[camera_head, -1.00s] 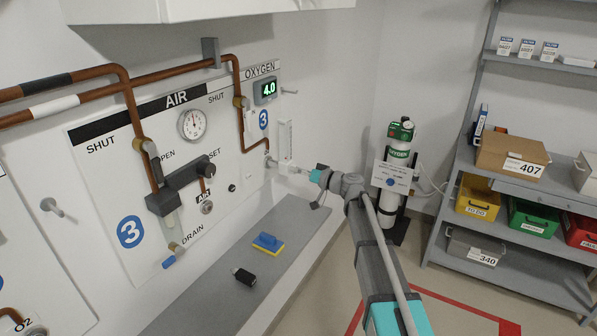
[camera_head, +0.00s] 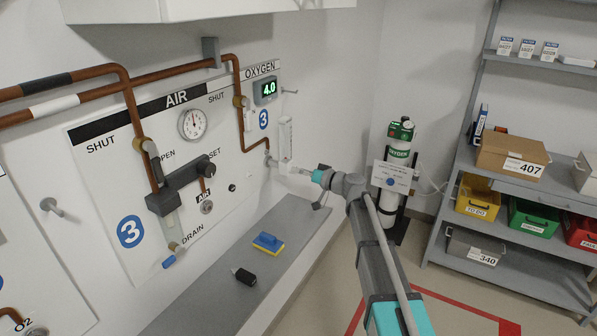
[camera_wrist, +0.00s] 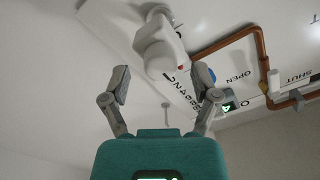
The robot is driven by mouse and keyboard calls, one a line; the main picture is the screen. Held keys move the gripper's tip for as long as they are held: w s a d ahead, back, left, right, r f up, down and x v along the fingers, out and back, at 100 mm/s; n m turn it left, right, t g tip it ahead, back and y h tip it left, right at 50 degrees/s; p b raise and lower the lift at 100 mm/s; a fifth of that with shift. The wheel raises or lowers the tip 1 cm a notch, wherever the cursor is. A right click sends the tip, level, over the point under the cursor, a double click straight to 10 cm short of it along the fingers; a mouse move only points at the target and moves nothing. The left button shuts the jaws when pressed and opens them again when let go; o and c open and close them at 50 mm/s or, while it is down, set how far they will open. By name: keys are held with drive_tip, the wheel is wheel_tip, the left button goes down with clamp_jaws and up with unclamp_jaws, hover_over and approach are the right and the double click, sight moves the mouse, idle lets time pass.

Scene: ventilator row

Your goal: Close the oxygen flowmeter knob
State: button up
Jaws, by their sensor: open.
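The oxygen flowmeter (camera_head: 285,138) is a white upright tube with a scale on the panel under the OXYGEN label. Its white knob (camera_wrist: 158,45) shows large in the wrist view, just beyond my fingertips and roughly between them. The numbered scale runs behind it. My gripper (camera_wrist: 163,90) is open and empty, with a finger on each side and clear space between them. In the head view my gripper (camera_head: 295,170) is at the flowmeter's lower end, and there I cannot tell whether it touches the knob.
A digital display (camera_head: 265,91) reading 4.0 and copper pipes (camera_head: 240,105) are close by on the wall. A grey ledge (camera_head: 215,262) below bears a blue-and-yellow sponge (camera_head: 268,242) and a black object (camera_head: 244,276). A green-topped cylinder (camera_head: 397,160) stands right of my arm.

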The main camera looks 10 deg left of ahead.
drive_tip(key=v, duration=1.1)
drive_tip(key=shift+d, duration=0.2)
drive_tip(key=shift+s, duration=0.15)
drive_tip(key=s+d+f+m+g+h+p, duration=0.25)
drive_tip(key=s+d+f+g+h, duration=0.2)
drive_tip(key=s+f+h, duration=0.6)
drive_tip(key=s+d+f+m+g+h+p, duration=0.2)
drive_tip(key=s+d+h, duration=0.4)
drive_tip(key=s+d, duration=0.8)
drive_tip(key=shift+s+m+p, duration=0.7)
drive_tip(key=shift+s+m, duration=0.4)
drive_tip(key=shift+m, duration=0.15)
drive_tip(key=shift+f+g, duration=0.1)
drive_tip(key=shift+g, duration=0.15)
